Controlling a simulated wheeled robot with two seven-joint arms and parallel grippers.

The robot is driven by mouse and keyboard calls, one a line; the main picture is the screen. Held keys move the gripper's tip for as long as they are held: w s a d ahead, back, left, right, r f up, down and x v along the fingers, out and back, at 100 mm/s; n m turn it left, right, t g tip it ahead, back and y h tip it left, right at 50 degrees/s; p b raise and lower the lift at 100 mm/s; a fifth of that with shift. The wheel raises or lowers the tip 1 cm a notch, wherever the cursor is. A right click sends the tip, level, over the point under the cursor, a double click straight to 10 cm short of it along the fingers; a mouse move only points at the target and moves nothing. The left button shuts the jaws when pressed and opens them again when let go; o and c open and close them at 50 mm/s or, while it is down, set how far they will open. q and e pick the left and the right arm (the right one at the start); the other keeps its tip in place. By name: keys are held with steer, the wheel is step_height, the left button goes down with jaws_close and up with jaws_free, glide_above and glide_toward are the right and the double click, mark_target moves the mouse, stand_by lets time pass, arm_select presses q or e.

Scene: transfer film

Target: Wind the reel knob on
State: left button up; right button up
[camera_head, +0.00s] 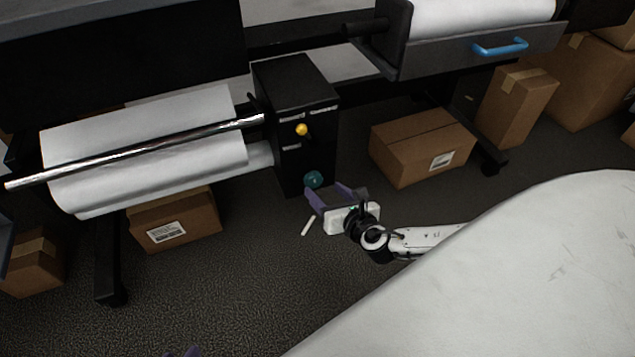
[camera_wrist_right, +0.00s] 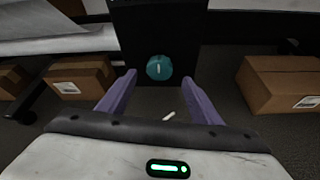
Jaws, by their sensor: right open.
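The reel knob (camera_head: 313,180) is a round teal knob low on the front of a black box (camera_head: 290,95) at the reel's end. In the right wrist view the knob (camera_wrist_right: 159,67) shows a pale upright line on its face. My right gripper (camera_head: 328,195) has purple fingers and is open, with the knob ahead of and between its fingertips in the right wrist view (camera_wrist_right: 166,85). I cannot tell whether the fingers reach either side of it. Only a purple tip of what may be my left gripper (camera_head: 183,352) shows at the bottom edge.
A white film roll (camera_head: 150,140) with a metal bar (camera_head: 140,152) is left of the box. A yellow knob (camera_head: 302,130) sits higher on it. Cardboard boxes (camera_head: 422,145) stand on the floor. A small white stick (camera_head: 308,225) lies below the gripper. A drawer with a blue handle (camera_head: 500,47) is upper right.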

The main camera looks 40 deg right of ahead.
mark_target(315, 183)
steer(key=b+x, duration=0.1)
steer(key=x, duration=0.3)
steer(key=shift+w+f+b, duration=0.2)
steer(key=shift+f+b, duration=0.05)
steer(key=shift+b, duration=0.1)
steer(key=shift+w+f, duration=0.1)
steer(key=shift+w, duration=0.35)
arm_select(q)
steer(key=shift+w+d+r+t+h, duration=0.15)
steer(key=shift+d+r+t+h, duration=0.2)
steer(key=shift+r, duration=0.3)
steer(key=shift+w+d+r+t+h, duration=0.15)
steer(key=shift+d+r+h, duration=0.1)
steer(key=shift+d+r, duration=0.3)
arm_select(e)
steer(key=shift+w, duration=0.1)
steer(key=c, duration=1.1)
arm_select(q)
steer(key=shift+f, duration=0.25)
steer(key=shift+f+b, duration=0.1)
steer(key=shift+b, duration=0.3)
arm_select(e)
steer(key=shift+d+f, duration=0.1)
